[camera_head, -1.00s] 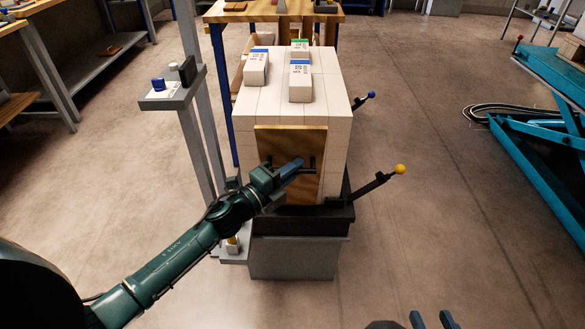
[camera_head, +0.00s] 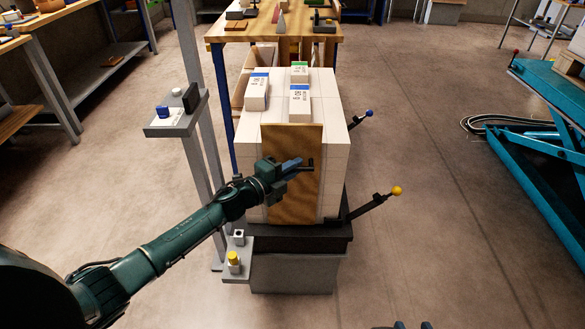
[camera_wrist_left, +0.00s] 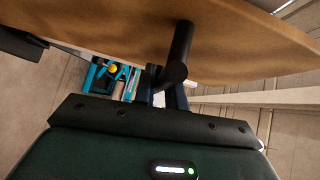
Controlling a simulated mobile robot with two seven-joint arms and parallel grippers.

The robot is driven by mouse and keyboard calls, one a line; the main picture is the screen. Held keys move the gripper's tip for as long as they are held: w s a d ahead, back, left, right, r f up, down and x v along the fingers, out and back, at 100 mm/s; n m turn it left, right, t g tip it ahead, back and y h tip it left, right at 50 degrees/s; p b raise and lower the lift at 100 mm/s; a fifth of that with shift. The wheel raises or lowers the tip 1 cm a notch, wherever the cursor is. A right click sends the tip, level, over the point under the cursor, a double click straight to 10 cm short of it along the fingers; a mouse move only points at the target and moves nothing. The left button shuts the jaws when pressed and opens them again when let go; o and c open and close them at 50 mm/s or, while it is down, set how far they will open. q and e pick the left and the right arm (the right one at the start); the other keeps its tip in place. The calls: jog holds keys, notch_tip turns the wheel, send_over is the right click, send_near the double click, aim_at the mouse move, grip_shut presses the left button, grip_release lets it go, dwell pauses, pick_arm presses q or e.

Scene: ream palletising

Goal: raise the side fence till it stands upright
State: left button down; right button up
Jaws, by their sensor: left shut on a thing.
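The side fence is a brown wooden panel (camera_head: 292,205) in front of the near face of the white ream stack (camera_head: 335,150). Its top edge overlaps the stack's near top edge in the head view; whether it is fully upright I cannot tell. My left gripper (camera_head: 297,165) is shut on the fence's dark handle (camera_head: 309,166). The left wrist view shows the handle post (camera_wrist_left: 180,50) meeting the panel (camera_wrist_left: 110,30); the grip itself is partly hidden.
A yellow-knobbed lever (camera_head: 397,190) and a blue-knobbed lever (camera_head: 368,114) stick out right of the stack. A grey post with a shelf (camera_head: 175,122) stands left. A wooden table (camera_head: 230,32) is behind, a teal lift (camera_head: 545,110) at right. Floor between is clear.

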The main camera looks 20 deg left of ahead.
pick_arm(q)
jog(key=shift+w+a+r, duration=0.2)
jog(key=shift+r, duration=0.1)
jog(key=c, duration=1.7)
grip_release()
jog(key=shift+c, duration=0.2)
jog(key=shift+d, duration=0.1)
jog(key=shift+f, duration=0.1)
jog(key=shift+s+a, duration=0.25)
jog(key=shift+s, duration=0.2)
jog(key=f+v, duration=0.1)
jog(key=v, duration=1.1)
jog(key=shift+r+p, duration=0.35)
jog(key=shift+r, duration=0.05)
pick_arm(e)
jog(key=shift+w+a+f, duration=0.15)
jog(key=shift+a, duration=0.05)
pick_arm(q)
jog(key=shift+s, duration=0.15)
